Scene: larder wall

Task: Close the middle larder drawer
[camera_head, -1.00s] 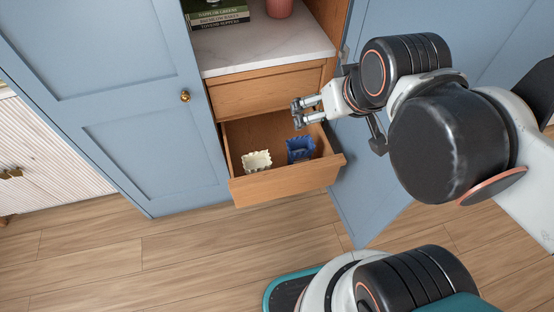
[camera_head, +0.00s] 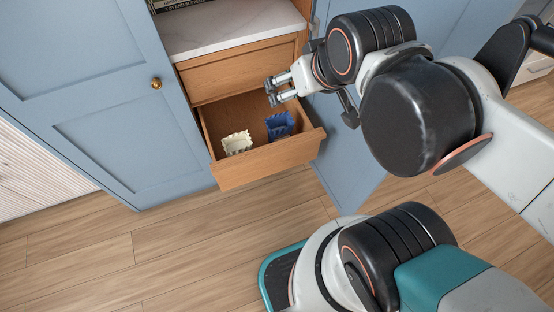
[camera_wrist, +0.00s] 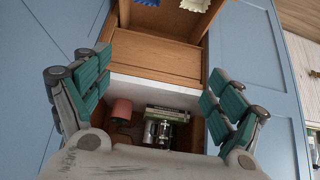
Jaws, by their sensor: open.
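The middle larder drawer (camera_head: 268,165) is wooden and stands pulled out below a shut upper drawer (camera_head: 238,72). In it are a cream scalloped box (camera_head: 237,143) and a blue scalloped box (camera_head: 280,125). My gripper (camera_head: 271,92) is open and empty, above the right part of the open drawer and apart from its front panel. In the wrist view, my gripper's teal fingers (camera_wrist: 160,88) are spread wide. The shut drawer's face (camera_wrist: 157,58) shows between them, with the two boxes at the top edge, partly cut off.
A marble shelf (camera_head: 225,28) lies above the drawers. Books (camera_wrist: 166,114), a pink container (camera_wrist: 122,108) and metal jars stand on it in the wrist view. A blue door (camera_head: 125,110) with a brass knob is at left; another blue door (camera_head: 345,165) stands close at right.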

